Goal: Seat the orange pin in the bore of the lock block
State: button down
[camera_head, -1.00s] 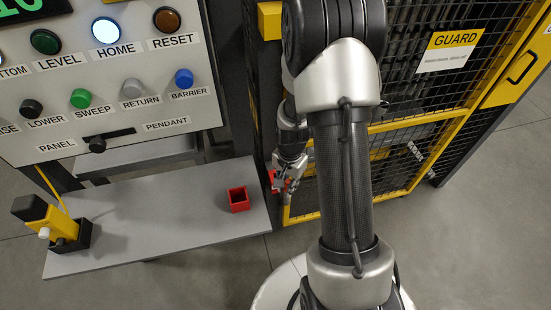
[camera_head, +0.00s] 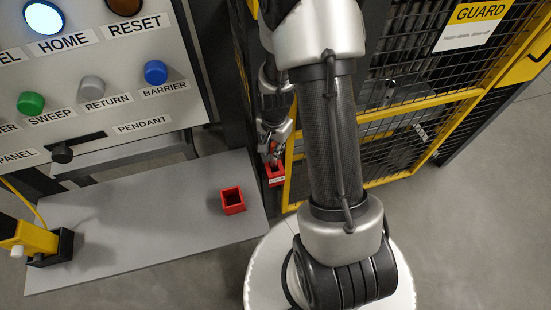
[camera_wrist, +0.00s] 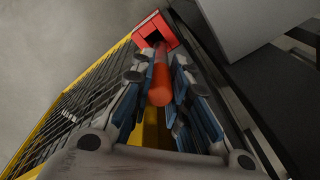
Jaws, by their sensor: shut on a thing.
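The orange pin (camera_wrist: 160,82) is gripped between the fingers of my gripper (camera_wrist: 155,95) and points away from the wrist camera. The red lock block (camera_wrist: 157,28), with a dark square opening, lies beyond the pin's far end. That end overlaps the opening's lower edge in the wrist view; I cannot tell whether it has entered. In the head view my gripper (camera_head: 272,150) is just above the lock block (camera_head: 275,174), which sits beside the guard fence and carries a small white label. Only a little of the pin shows there.
A red open-topped holder (camera_head: 232,201) stands on the grey shelf (camera_head: 150,225). A yellow and black pendant (camera_head: 28,238) stands at the shelf's left. The button panel (camera_head: 95,75) is above the shelf. The yellow-framed mesh guard (camera_head: 400,130) is close to the right.

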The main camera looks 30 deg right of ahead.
aim_at(275, 162)
jog(key=shift+g, duration=0.3)
jog(key=s+f, duration=0.1)
jog(key=f, duration=0.2)
jog(key=s+f, duration=0.1)
jog(key=f, duration=0.1)
jog(key=shift+s+a+b, duration=0.35)
jog(key=shift+a+b, duration=0.05)
jog(key=shift+w+f, duration=0.1)
jog(key=shift+f, duration=0.05)
jog(key=shift+w+d+f, duration=0.25)
jog(key=shift+w, duration=0.4)
jog(key=shift+w+d+f, duration=0.2)
jog(key=shift+w+f, duration=0.05)
jog(key=shift+w, duration=0.35)
jog(key=c, duration=1.7)
grip_release()
jog(key=shift+s+a+r, duration=0.15)
jog(key=shift+s+r, duration=0.25)
jog(key=shift+o, duration=0.8)
jog(key=shift+w, duration=0.25)
jog(key=shift+s+r, duration=0.1)
notch_tip(275, 162, up, 12)
jog(key=p, duration=0.5)
